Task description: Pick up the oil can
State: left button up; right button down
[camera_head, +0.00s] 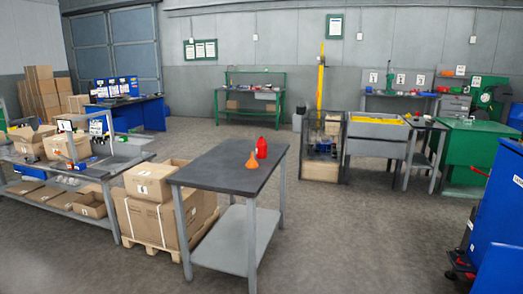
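A small red can (262,148), which looks like the oil can, stands upright on the dark top of a grey table (222,172) in the middle of the view. An orange funnel (252,161) stands just in front of it, slightly to its left. The two are close together, and I cannot tell whether they touch. Neither of my grippers is in view, and nothing is seen holding the can.
Cardboard boxes (148,216) on a pallet stand against the table's left side. A long workbench (112,170) with boxes is at the left. A blue cabinet (499,220) is at the right edge. The floor (350,235) right of the table is clear.

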aim_at(262, 148)
jog(key=i+z, duration=0.1)
jog(key=i, duration=0.9)
jog(key=i+z, duration=0.4)
jog(key=i, duration=0.3)
jog(key=i+j+z, duration=0.2)
jog(key=i+z, duration=0.2)
jog(key=i, duration=0.3)
jog(key=i+l+u, duration=0.3)
jog(key=i, duration=0.3)
jog(key=i+l+u, duration=0.3)
jog(key=i, duration=0.3)
jog(key=i+l+u, duration=0.2)
jog(key=u, duration=0.15)
jog(key=i+l+u, duration=0.2)
jog(key=u, duration=0.15)
jog(key=i+l+u, duration=0.1)
jog(key=l+u, duration=0.2)
jog(key=l, duration=0.1)
